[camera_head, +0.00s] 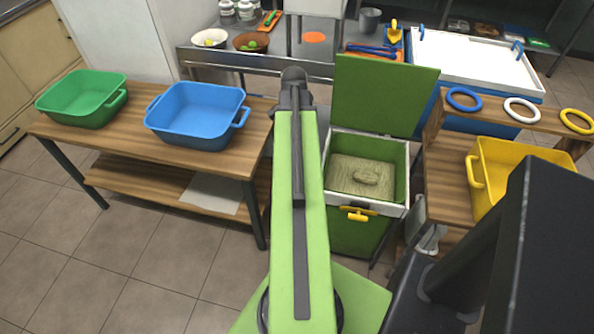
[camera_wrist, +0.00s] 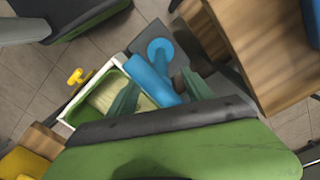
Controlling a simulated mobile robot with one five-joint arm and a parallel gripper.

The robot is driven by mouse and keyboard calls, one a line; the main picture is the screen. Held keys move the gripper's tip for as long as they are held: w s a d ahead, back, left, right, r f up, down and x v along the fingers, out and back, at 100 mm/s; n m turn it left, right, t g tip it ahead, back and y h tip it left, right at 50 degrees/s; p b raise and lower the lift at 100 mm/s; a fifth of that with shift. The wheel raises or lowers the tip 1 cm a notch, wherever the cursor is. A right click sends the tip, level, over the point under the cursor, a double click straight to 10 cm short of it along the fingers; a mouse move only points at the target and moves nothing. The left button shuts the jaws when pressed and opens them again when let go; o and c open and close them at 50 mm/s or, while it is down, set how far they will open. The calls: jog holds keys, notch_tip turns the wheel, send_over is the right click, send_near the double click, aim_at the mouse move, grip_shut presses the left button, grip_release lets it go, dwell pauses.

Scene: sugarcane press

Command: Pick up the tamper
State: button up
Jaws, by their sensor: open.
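A blue tool with a round end and a thick shaft, which looks like the tamper (camera_wrist: 159,50), shows in the wrist view beside the white-rimmed green bin. Its shaft runs toward my gripper (camera_wrist: 160,84). The two dark green fingers are apart, one on each side of the shaft in the picture. I cannot tell how far above it they are, and no contact shows. In the head view my arm covers this spot, and neither the tool nor the fingers can be seen.
The green bin (camera_head: 400,170) stands with its lid up and pressed fibrous material (camera_head: 365,178) inside. A wooden table (camera_head: 135,136) with green (camera_head: 83,97) and blue tubs (camera_head: 197,115) is at left. A wooden rack (camera_head: 445,170) with a yellow tub (camera_head: 520,160) is at right.

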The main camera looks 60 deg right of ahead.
jog(key=f+b, duration=0.4)
jog(key=f, duration=0.1)
jog(key=shift+w+d, duration=0.1)
jog(key=shift+d, duration=0.1)
grip_shut()
